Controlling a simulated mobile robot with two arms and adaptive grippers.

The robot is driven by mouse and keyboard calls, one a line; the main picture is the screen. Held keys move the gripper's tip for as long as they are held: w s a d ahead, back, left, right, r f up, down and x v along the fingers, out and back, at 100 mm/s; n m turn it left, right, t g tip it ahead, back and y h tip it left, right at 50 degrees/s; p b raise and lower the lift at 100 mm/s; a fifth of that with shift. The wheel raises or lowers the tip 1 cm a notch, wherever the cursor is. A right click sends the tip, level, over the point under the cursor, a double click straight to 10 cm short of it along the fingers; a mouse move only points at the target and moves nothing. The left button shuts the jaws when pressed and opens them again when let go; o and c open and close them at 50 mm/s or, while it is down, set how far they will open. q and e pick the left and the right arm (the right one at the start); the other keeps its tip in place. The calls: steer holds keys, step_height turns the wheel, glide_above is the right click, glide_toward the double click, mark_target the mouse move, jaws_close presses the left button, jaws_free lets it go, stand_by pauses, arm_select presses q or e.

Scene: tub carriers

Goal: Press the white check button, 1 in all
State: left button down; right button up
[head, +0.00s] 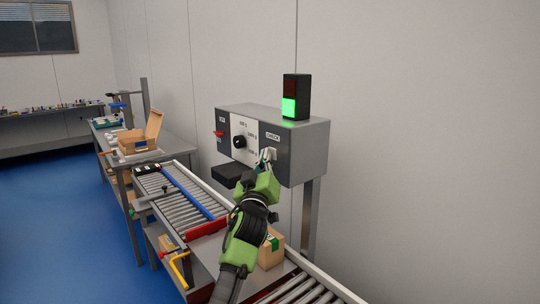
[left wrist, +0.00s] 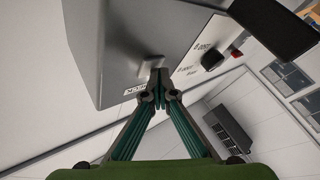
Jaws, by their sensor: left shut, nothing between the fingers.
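A grey control box (head: 305,150) stands on a post beside the conveyor. Its front has a label reading CHECK (head: 273,136) at the right, with the white check button (head: 272,153) just below it, partly hidden by my fingers. My left gripper (head: 266,158) is shut and empty, its tips at the button. In the left wrist view the shut fingertips (left wrist: 158,76) reach the pale button (left wrist: 152,48) on the box face; whether they touch it I cannot tell. My right gripper is not in view.
A lamp (head: 296,97) on top of the box glows green. A black knob (head: 239,142) and a red switch (head: 219,134) are on the same front. The roller conveyor (head: 170,186) runs below, with a small carton (head: 271,255) under my arm. A bench with an open box (head: 141,136) stands behind.

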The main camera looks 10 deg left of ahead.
arm_select(q)
steer(key=shift+s+a+p, duration=0.5)
steer(key=shift+s+p, duration=0.2)
steer(key=s+a+p, duration=0.1)
steer(key=s, duration=0.1)
steer(key=s+a+p, duration=0.2)
steer(key=shift+f, duration=0.1)
stand_by(0.3)
steer(key=shift+w, duration=0.1)
stand_by(0.3)
